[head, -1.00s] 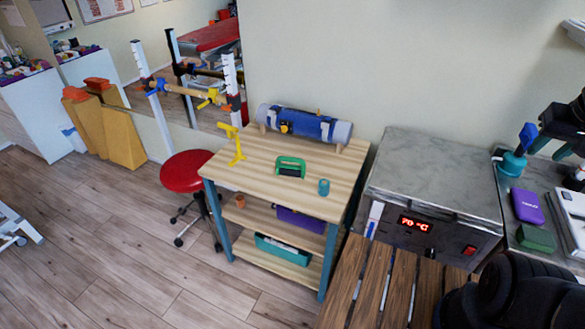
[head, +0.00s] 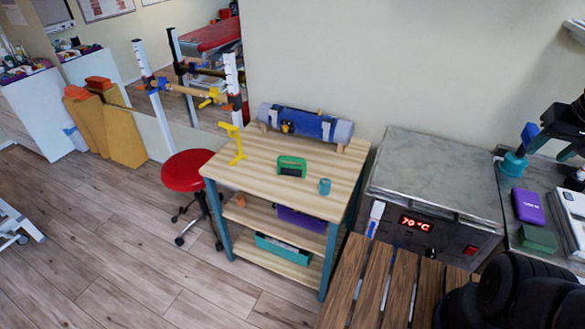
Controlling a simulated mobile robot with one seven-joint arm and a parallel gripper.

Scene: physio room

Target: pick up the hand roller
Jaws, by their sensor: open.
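A green hand-held tool with a loop handle and a dark lower part (head: 291,167) lies on the wooden table top (head: 262,152); it looks like the hand roller, but it is small and I cannot be sure. My gripper (head: 552,149) is at the right edge of the head view, partly cut off, over the right-hand counter. It is open, with nothing seen between its fingers. It is far to the right of the table and apart from the green tool.
A blue roll (head: 305,123) lies on the table's back edge. A yellow stand (head: 236,145) and a teal cup (head: 324,187) flank the green tool. A grey heater box (head: 438,168) and slatted bench (head: 367,285) stand right. A red stool (head: 186,170) is left; floor in front is clear.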

